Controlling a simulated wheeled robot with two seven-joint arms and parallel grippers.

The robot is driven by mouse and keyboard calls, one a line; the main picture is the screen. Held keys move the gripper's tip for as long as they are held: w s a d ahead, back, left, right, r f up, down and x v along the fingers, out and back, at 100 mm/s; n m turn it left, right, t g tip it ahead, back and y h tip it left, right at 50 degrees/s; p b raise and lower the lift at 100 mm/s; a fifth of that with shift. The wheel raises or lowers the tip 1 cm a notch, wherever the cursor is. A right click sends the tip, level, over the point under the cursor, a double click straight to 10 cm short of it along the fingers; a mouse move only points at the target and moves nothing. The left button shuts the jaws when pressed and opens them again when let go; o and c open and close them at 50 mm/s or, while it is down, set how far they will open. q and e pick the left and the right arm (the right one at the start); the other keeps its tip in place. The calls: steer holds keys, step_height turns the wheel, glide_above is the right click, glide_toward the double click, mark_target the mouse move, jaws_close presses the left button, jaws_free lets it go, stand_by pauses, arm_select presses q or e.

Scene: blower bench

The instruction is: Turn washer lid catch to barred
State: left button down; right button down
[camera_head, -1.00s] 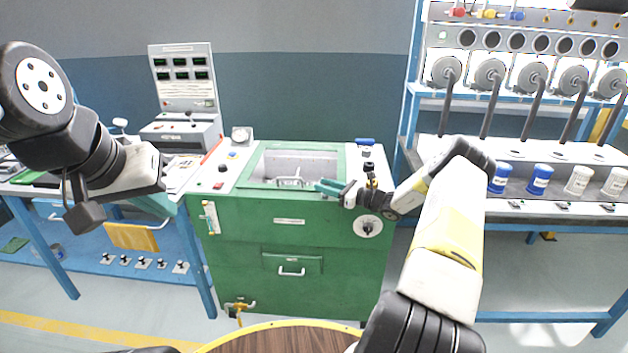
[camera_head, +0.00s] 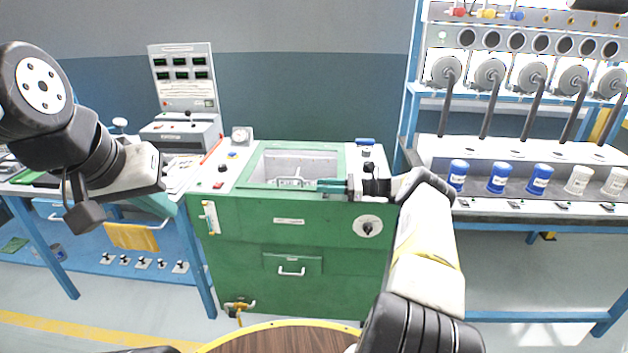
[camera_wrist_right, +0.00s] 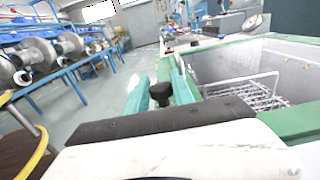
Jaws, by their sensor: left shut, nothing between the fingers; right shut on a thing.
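The washer is a green cabinet (camera_head: 235,255) with an open grey basin (camera_head: 300,163) in its top. My right gripper (camera_head: 330,186) reaches in from the right at the basin's front rim, its teal fingers pointing left. In the right wrist view the fingers (camera_wrist_right: 160,95) are closed on a small black knob (camera_wrist_right: 160,90) beside the green basin rim. It looks like the lid catch; in the head view the fingers hide it. My left gripper (camera_head: 155,204) hangs at the left, shut and empty, away from the washer.
A wire basket (camera_wrist_right: 245,93) is in the basin. A dial (camera_head: 367,226) is on the washer's front, and a black knob (camera_head: 368,167) stands on its right top. A blue bench (camera_head: 520,225) with several canisters stands at right. A round wooden table (camera_head: 290,340) is in front.

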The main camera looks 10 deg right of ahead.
stand_by(0.3)
steer(key=c, duration=1.1)
jaws_free()
steer(key=shift+r, duration=0.1)
steer(key=shift+r, duration=0.25)
step_height(320, 180, up, 3)
steer(key=shift+d+f, duration=0.1)
steer(key=s+a, duration=0.1)
steer(key=s, duration=0.4)
steer(key=s+a+r, duration=0.1)
steer(key=s+a, duration=0.1)
steer(key=s, duration=0.3)
steer(key=s+a, duration=0.1)
steer(key=s, duration=0.4)
steer(key=shift+s+a+r, duration=0.25)
steer(key=shift+a, duration=0.05)
